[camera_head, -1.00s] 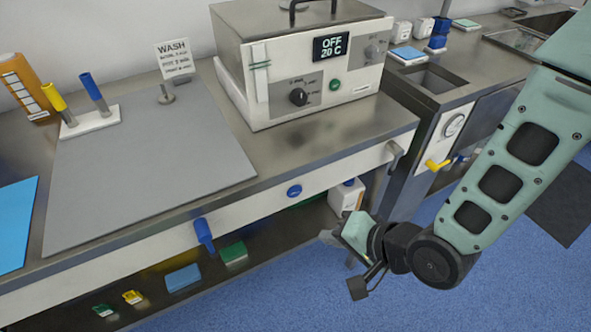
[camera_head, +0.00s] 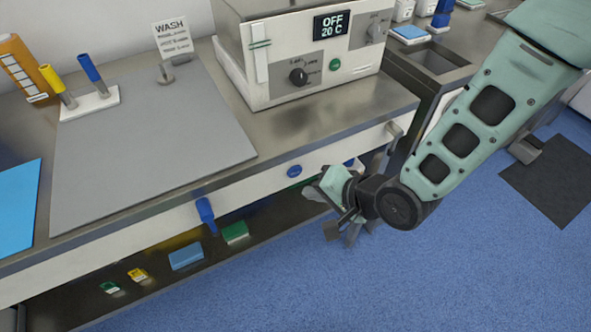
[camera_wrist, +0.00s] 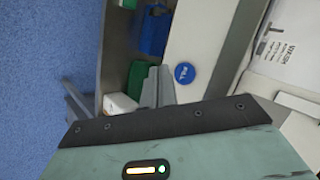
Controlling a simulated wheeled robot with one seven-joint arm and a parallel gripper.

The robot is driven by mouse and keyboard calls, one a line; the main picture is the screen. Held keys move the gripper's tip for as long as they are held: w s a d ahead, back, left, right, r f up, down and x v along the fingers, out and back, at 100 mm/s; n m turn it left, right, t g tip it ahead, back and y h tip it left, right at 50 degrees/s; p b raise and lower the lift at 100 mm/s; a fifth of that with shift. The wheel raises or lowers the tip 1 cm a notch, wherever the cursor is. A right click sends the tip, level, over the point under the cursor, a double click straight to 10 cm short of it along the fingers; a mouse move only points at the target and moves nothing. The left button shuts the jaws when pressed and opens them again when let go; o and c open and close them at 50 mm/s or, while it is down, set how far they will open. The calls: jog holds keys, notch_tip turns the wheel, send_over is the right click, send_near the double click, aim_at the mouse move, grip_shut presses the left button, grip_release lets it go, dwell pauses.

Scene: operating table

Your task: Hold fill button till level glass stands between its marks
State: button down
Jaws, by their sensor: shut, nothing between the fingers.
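The round blue fill button (camera_head: 294,171) is on the white front panel below the bench edge. It also shows in the wrist view (camera_wrist: 185,73), with white lettering. The level glass (camera_head: 261,68) is the pale upright strip with green marks on the left of the bath's front (camera_head: 312,78); its liquid level is too small to read. My gripper (camera_head: 311,192) is shut and empty, just right of and below the button in the head view. In the wrist view my fingertips (camera_wrist: 158,70) are left of the button, with a visible gap between them.
A blue handle (camera_head: 205,216) sticks out from the panel at the left. A lower shelf (camera_head: 160,285) holds a green block (camera_head: 235,232), a blue block (camera_head: 186,256) and small tags. The bath's display (camera_head: 331,26) reads OFF, 20 C. Open blue floor lies in front.

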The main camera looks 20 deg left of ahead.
aim_at(293, 177)
jog(key=shift+w+a, duration=0.95)
jog(key=shift+a, duration=0.15)
dwell(1.3)
jog(key=shift+w+a, duration=0.3)
jog(key=shift+w+a, duration=0.25)
jog(key=shift+a, duration=0.05)
dwell(5.0)
